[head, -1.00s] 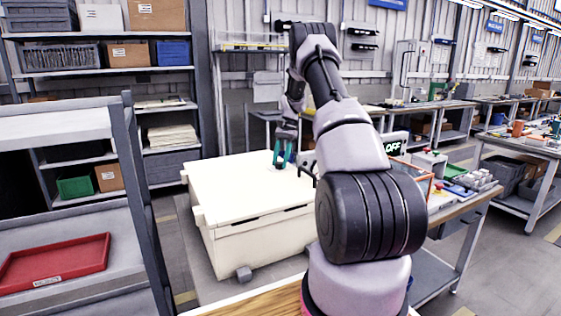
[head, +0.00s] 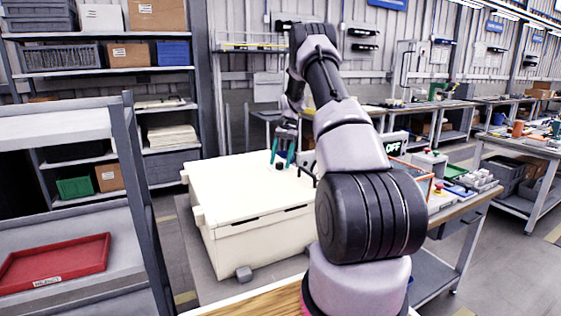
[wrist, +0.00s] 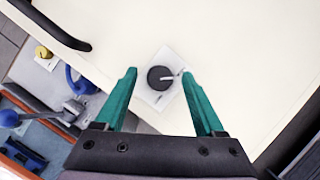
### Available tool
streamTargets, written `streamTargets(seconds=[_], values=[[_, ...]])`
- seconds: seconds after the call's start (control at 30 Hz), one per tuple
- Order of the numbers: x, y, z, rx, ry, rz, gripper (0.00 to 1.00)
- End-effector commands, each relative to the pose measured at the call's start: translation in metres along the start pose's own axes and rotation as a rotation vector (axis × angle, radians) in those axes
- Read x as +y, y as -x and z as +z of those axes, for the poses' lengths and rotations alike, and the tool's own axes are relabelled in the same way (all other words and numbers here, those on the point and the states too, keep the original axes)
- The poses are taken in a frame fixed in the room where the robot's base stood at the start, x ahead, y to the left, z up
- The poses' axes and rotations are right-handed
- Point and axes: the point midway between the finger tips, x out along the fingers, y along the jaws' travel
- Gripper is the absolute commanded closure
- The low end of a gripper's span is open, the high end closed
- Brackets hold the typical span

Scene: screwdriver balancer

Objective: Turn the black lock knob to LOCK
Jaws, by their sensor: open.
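The black lock knob (wrist: 159,78) is round with a pale pointer mark aimed to the right in the wrist view. It sits on a light square plate (wrist: 150,97) with small, unreadable lettering, on top of the cream cabinet (wrist: 240,50). In the head view the knob (head: 279,166) is a small dark spot on the cabinet top (head: 235,185). My gripper (wrist: 160,84) is open, with teal fingers. In the wrist view the knob appears between the fingertips, with a gap on each side. In the head view my gripper (head: 283,158) points down at the knob; whether it touches I cannot tell.
A black curved handle (wrist: 55,28) rises from the cabinet edge. Beside the cabinet, a workbench holds a sign reading OFF (head: 393,147) and several small parts. A red tray (head: 55,262) lies on the left rack. Most of the cabinet top is clear.

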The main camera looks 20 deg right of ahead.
Motion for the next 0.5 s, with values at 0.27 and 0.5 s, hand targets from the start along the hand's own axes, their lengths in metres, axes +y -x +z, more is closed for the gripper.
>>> streamTargets(seconds=[0.27, 0.5], values=[[0.000, 0.047, -0.001, 0.005, 0.000, -0.003, 0.29], [0.000, 0.089, -0.001, 0.002, -0.001, -0.002, 0.29]])
